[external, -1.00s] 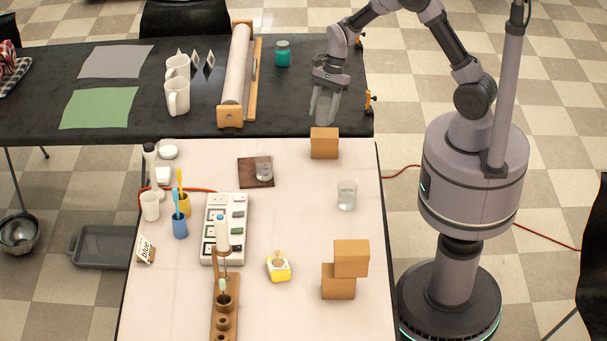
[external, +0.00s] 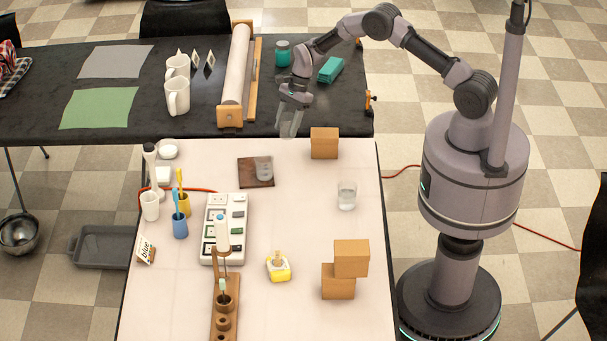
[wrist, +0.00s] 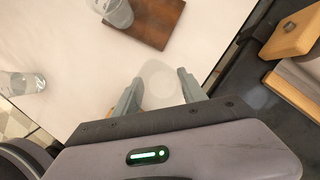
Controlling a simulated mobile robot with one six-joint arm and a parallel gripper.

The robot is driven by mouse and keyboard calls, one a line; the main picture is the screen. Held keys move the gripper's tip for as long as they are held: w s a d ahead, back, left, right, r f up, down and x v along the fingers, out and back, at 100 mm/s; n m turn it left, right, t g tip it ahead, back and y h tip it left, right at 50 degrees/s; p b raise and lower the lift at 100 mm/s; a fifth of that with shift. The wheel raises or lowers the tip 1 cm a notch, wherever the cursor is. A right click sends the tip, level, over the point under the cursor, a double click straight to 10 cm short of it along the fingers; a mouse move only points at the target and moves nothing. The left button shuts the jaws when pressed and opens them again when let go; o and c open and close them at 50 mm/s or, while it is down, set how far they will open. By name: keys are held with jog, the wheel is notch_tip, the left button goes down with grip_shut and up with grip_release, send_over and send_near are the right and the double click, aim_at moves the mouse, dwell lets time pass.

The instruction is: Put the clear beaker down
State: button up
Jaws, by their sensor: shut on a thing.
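My gripper (external: 291,122) is shut on a clear beaker, held in the air near the edge between the black table and the white table. The beaker's see-through body is faint in the external view. In the wrist view the held clear beaker (wrist: 157,82) shows as a pale round shape between the fingertips (wrist: 158,88). Two other clear vessels stand on the white table (external: 300,225). One glass (external: 264,170) is on a dark brown board (external: 247,181), also seen in the wrist view (wrist: 165,22). Another glass (external: 347,196) stands to the right on the bare top.
A wooden block (external: 324,143) stands close to the right of my gripper. A paper-roll holder (external: 229,117) is to its left on the black table. A power strip (external: 224,230) and stacked blocks (external: 351,258) are nearer. The white top between board and right-hand glass is clear.

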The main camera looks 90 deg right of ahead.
aim_at(287, 139)
notch_tip(287, 139, down, 5)
jog(key=shift+f+b, duration=0.2)
jog(key=shift+b, duration=0.55)
jog(key=shift+f, duration=0.2)
jog(key=o, duration=1.4)
